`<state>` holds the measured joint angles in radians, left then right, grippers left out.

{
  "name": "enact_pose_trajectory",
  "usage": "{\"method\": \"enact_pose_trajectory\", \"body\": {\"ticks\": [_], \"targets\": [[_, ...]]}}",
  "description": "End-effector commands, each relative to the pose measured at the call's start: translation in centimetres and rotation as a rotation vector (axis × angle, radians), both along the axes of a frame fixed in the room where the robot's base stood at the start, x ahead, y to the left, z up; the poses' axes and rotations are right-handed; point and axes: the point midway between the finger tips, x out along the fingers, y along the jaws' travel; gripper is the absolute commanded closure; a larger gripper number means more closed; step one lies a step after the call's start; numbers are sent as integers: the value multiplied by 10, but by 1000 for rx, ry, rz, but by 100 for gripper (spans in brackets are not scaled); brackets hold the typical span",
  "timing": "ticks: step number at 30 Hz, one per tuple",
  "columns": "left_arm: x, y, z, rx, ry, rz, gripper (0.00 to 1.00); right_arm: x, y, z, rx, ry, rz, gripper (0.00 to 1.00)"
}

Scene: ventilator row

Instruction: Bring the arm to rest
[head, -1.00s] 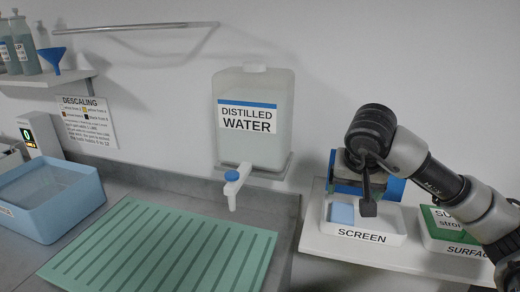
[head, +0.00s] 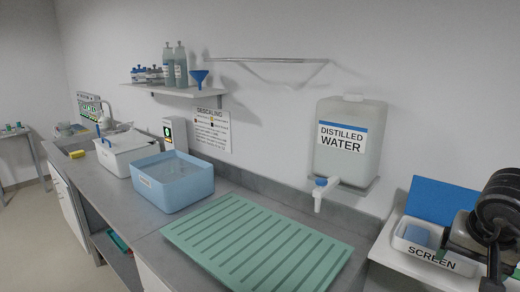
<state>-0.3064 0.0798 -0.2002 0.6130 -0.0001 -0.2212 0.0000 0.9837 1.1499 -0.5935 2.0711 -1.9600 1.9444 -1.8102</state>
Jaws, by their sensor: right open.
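My right arm comes in at the right edge of the head view. Its gripper (head: 493,272) points down in front of the tray marked SCREEN (head: 416,248); it is open, with one dark finger clear and the rest cut off or hidden. Nothing shows between the fingers. The tray is white, with a light blue piece in it, and my arm hides its right part. My left gripper is out of view.
A distilled water tank (head: 345,150) with a tap (head: 323,193) hangs on the wall. Below are a green ribbed mat (head: 255,240) and a blue basin (head: 172,182) on the grey counter. A white box (head: 122,155) stands farther back. Open floor (head: 30,235) shows at left.

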Motion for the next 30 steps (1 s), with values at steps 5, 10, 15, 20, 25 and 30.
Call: {"method": "enact_pose_trajectory", "body": {"ticks": [5, 10, 15, 20, 25, 30], "targets": [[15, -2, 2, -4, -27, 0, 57, 6, 30, -15, 128, -18, 41, 16], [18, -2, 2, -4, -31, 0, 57, 8, 72, -32, 318, -28, 80, 16], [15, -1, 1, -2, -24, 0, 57, 3, 132, -46, 617, -11, 97, 16], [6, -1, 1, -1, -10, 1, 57, -14, 205, -46, 1062, 75, 44, 16], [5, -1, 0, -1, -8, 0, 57, -36, 267, -10, 1721, 310, -203, 16], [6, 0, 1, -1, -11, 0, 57, -31, 265, 25, 2325, 649, -648, 16]]}}
